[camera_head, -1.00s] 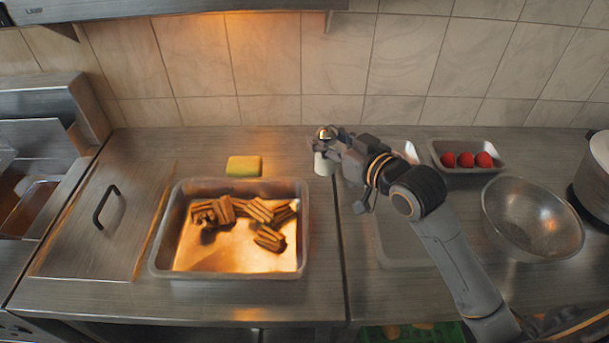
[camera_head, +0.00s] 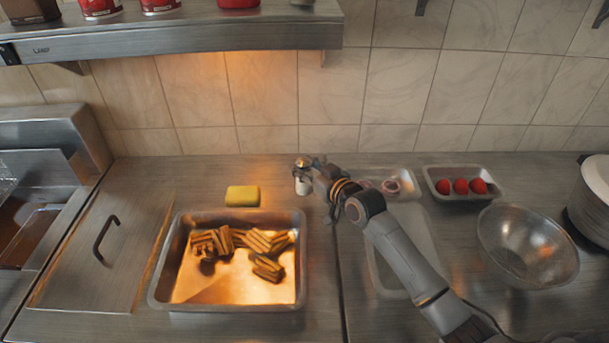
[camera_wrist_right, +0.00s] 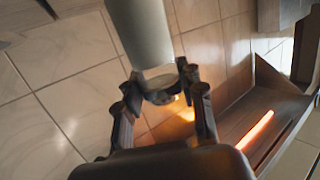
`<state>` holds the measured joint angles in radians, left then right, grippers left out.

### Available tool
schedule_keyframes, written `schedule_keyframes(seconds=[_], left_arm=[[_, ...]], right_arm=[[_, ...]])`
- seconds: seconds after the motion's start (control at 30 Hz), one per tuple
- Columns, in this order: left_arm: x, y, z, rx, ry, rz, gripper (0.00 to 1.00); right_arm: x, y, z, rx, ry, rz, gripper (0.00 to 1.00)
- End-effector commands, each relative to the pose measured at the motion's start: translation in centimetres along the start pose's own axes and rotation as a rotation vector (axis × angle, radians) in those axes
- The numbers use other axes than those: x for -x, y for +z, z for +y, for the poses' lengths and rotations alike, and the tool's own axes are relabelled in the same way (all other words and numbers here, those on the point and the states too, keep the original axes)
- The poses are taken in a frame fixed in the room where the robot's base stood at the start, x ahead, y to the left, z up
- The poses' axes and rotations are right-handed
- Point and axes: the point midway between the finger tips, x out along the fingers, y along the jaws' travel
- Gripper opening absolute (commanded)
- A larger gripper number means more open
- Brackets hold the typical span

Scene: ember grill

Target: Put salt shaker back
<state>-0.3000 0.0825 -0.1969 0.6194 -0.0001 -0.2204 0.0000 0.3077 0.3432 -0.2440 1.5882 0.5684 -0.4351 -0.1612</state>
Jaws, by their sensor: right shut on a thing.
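The salt shaker (camera_head: 303,187) is a small white cylinder with a metal top, in my right gripper (camera_head: 309,168) in the head view. In the right wrist view the shaker's pale body (camera_wrist_right: 142,32) and metal cap (camera_wrist_right: 160,82) sit between the two fingers of the right gripper (camera_wrist_right: 163,97), which are shut on it. The gripper holds it above the back of the counter, right of the yellow sponge. I cannot tell its exact height. My left gripper is not in view.
A steel shelf (camera_head: 190,42) with red cans hangs on the wall above. A yellow sponge (camera_head: 242,196) lies behind a tray (camera_head: 225,304) of grilled pieces. A tray (camera_head: 461,196) of red items and a steel bowl (camera_head: 528,246) stand at right.

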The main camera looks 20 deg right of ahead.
Motion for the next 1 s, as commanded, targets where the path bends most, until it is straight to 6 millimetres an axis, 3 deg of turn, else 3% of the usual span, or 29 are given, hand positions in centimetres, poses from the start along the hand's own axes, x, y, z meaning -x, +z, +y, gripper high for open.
schedule_keyframes(seconds=[0.3,0.7,0.73,0.8,0.83,1.0], left_arm=[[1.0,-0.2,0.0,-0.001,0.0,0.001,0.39],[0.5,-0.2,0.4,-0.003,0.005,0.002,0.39],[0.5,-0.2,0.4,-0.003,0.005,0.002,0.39],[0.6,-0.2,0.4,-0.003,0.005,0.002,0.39],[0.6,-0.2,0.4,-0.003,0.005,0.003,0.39],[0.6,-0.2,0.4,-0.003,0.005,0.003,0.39]], right_arm=[[-1.2,3.0,0.2,-0.001,0.002,0.002,0.0],[-1.3,3.8,0.2,0.0,0.002,0.003,0.0],[-1.3,3.9,0.2,0.0,0.001,0.001,0.41],[-1.3,3.8,0.2,0.0,0.001,0.0,0.55],[-1.3,3.8,0.2,0.0,0.001,0.0,0.61],[-1.3,3.8,0.2,0.0,0.001,0.0,0.61]])
